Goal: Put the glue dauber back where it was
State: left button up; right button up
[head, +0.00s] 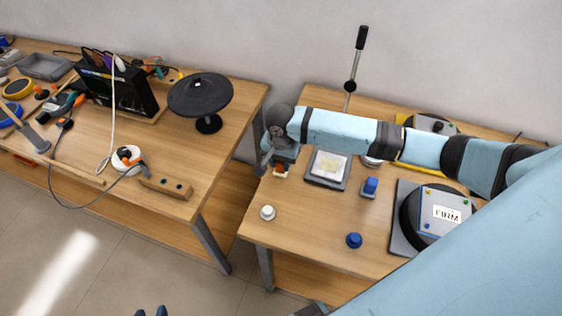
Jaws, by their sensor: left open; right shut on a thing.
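My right gripper (278,160) reaches in from the right and points down over the left edge of the right-hand table. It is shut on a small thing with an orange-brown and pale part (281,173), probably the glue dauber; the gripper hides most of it. I cannot tell whether it touches the table. A dark tray (313,180) with a pale yellowish pad (329,166) lies just right of the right gripper.
On the right table (310,230) stand a white knob (267,212), a blue knob (354,240), a blue block (371,185) and a black round device labelled FIRM (412,222). A black lever (351,86) rises behind. The left table (215,135) holds a black dish (200,94) and tools.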

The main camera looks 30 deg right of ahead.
jog(key=shift+f, duration=0.35)
jog(key=shift+f, duration=0.1)
jog(key=o, duration=0.9)
jog(key=shift+c, duration=0.2)
jog(key=shift+r, duration=0.45)
notch_tip(320, 180, up, 12)
jog(key=shift+f, duration=0.25)
